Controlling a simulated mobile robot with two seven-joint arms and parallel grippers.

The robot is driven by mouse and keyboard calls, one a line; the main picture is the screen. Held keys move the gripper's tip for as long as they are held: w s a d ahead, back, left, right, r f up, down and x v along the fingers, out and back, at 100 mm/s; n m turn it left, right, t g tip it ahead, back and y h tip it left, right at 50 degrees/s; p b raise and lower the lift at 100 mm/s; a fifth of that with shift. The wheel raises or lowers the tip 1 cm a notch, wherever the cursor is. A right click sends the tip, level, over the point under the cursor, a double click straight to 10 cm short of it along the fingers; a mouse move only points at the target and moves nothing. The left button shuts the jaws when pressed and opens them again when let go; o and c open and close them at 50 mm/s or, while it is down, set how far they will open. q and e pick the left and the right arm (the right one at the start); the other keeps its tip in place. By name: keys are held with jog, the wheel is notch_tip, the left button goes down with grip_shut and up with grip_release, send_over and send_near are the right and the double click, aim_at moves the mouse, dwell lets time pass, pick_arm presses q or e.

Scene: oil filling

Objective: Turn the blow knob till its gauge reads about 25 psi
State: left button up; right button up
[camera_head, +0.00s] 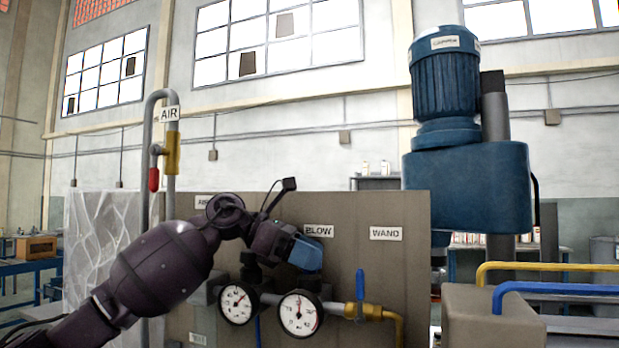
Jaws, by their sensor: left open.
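A brown panel carries a BLOW label (318,231) and, below it, a round white blow gauge (300,313). The gauge's needle points roughly upward, but the figures are too small to read surely. The dark blow knob (309,281) sits just above this gauge, largely hidden by my gripper. My left gripper (305,256), dark with a blue end part, comes in from the left and is at the knob in the picture. It is open; whether it touches the knob I cannot tell. My right gripper is not in view.
A second gauge (238,304) with a dark knob above it is close on the left. A blue-handled valve (360,286) on a brass fitting stands to the right, under the WAND label (386,233). A large blue motor unit (466,180) rises behind the panel's right side.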

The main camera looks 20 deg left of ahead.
pick_arm(q)
notch_tip(320, 180, up, 8)
jog(key=shift+s+r+p, duration=0.1)
jog(key=shift+p, duration=0.35)
notch_tip(320, 180, up, 11)
jog(key=p, duration=0.1)
jog(key=shift+r, duration=0.15)
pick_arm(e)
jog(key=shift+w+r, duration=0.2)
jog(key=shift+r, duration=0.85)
pick_arm(q)
jog(key=shift+o, duration=0.3)
